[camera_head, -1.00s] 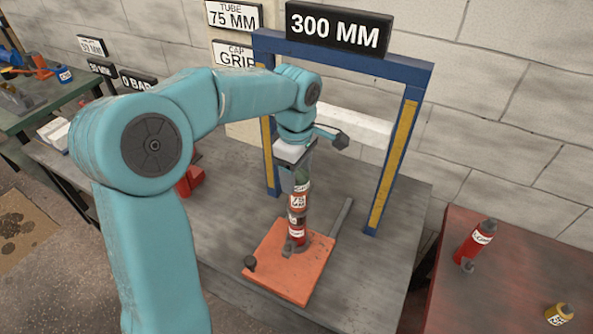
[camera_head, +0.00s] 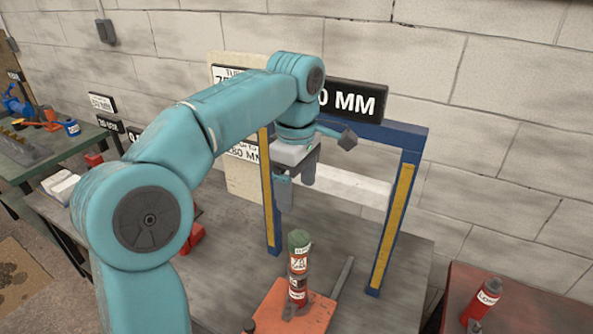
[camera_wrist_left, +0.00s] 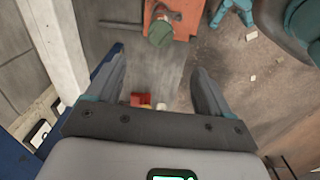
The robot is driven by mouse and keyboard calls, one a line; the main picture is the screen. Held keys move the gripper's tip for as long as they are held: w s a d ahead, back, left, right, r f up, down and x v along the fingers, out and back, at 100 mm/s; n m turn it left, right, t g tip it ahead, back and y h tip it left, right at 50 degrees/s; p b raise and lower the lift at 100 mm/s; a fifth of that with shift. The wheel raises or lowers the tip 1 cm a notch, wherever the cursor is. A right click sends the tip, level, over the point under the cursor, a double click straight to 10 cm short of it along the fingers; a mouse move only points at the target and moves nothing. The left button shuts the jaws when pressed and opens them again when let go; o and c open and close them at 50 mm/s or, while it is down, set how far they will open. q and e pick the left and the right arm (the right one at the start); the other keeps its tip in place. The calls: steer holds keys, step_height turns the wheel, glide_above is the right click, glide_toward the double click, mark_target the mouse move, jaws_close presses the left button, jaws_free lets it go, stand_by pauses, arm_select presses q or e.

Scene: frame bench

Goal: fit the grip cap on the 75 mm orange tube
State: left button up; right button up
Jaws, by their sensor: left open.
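A stack stands upright on the orange base plate (camera_head: 318,312). It has a red lower part (camera_head: 297,291), an orange tube (camera_head: 298,264) with a white label, partly readable, and a dark green cap (camera_head: 299,240) on top. The cap sits on the tube with no gap that I can see. My left gripper (camera_head: 297,196) is open and empty, above the cap and apart from it. In the left wrist view the green cap (camera_wrist_left: 159,33) lies beyond the spread fingers. My right gripper is not in view.
A blue frame (camera_head: 397,210) with yellow strips stands behind the stack, its sign partly hidden by my arm. A red bottle (camera_head: 481,303) stands on the red table at right. A red block (camera_head: 192,238) lies left on the grey bench (camera_head: 235,285).

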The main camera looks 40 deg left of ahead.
arm_select(q)
step_height(320, 180, up, 3)
steer(key=shift+f, duration=0.2)
steer(key=shift+s, duration=0.1)
stand_by(0.5)
